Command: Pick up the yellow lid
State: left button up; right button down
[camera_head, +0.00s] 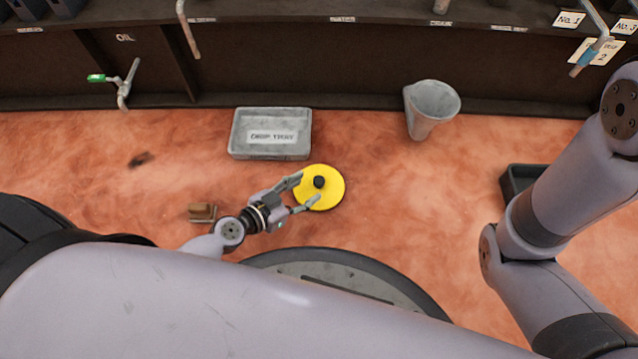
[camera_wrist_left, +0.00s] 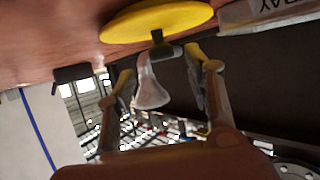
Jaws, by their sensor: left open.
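The yellow lid (camera_head: 328,197) is a round disc with a dark knob (camera_head: 319,182) at its middle, lying on the reddish floor in the head view. My left gripper (camera_head: 304,191) is open, with its fingers over the near left part of the lid, one on each side of the knob. In the left wrist view the lid (camera_wrist_left: 160,20) is at the top, and its knob (camera_wrist_left: 157,38) points toward the gap between the open fingers (camera_wrist_left: 160,75). No contact between fingers and knob is visible. My right arm shows at the right of the head view, but its gripper is out of view.
A grey drip tray (camera_head: 270,151) lies just behind the lid to the left. A grey funnel-like cup (camera_head: 430,108) stands back right. A small brown block (camera_head: 202,212) is left of my gripper. A dark bin (camera_head: 515,181) is at the right. Taps (camera_head: 123,90) hang along the back.

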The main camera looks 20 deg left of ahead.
aim_at(317, 181)
pick_arm(q)
jog(key=x, duration=0.6)
jog(key=shift+w+f, duration=0.1)
jog(key=shift+w, duration=0.15)
jog(key=shift+c, duration=0.2)
jog(key=shift+a, duration=0.1)
grip_shut()
